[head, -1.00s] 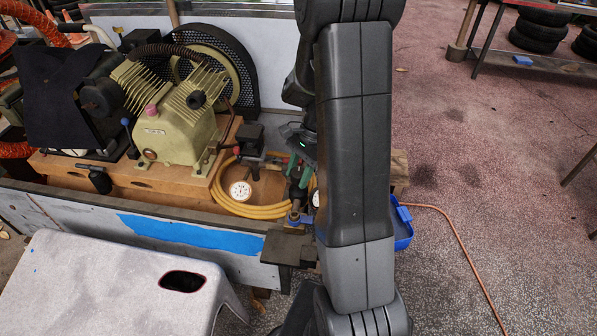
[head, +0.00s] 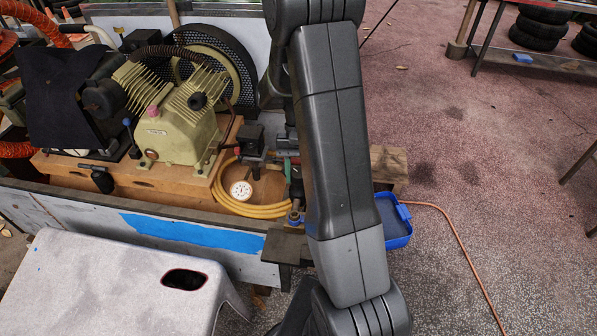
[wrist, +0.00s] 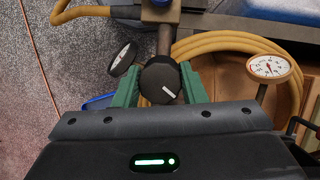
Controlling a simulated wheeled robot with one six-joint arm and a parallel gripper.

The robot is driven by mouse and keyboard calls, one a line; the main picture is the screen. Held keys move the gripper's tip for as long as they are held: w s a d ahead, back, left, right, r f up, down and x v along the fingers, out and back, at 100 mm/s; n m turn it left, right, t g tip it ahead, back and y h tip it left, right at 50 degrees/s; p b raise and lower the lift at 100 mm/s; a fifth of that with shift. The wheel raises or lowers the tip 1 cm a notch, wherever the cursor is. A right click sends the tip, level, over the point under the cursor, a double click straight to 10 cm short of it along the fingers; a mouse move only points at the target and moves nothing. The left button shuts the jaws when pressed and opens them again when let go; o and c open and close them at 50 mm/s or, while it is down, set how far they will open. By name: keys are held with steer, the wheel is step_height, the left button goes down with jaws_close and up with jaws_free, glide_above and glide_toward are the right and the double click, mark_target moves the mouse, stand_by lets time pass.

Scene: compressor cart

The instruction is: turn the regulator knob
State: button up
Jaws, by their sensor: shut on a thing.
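The regulator knob (wrist: 163,84) is black and round with a white mark on its face, seen in the wrist view. The mark points toward the lower right. My gripper (wrist: 158,76) has a green finger on each side of the knob and is shut on it. A metal pipe with a blue fitting (wrist: 159,13) runs behind the knob. In the head view my arm hides the knob and most of the gripper.
A coiled yellow hose (head: 222,195) and a white dial gauge (head: 241,190) lie beside the compressor (head: 180,125). A blue tray (head: 396,236) stands right of my arm. A white stool (head: 110,285) is at the front left. The floor at right is mostly clear.

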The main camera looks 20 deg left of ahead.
steer(key=shift+n+t+h, duration=0.4)
steer(key=shift+n+h, duration=0.1)
steer(key=shift+n, duration=1.2)
steer(key=o, duration=1)
steer(key=v, duration=1.4)
steer(key=shift+a+f, duration=0.1)
steer(key=shift+f, duration=0.05)
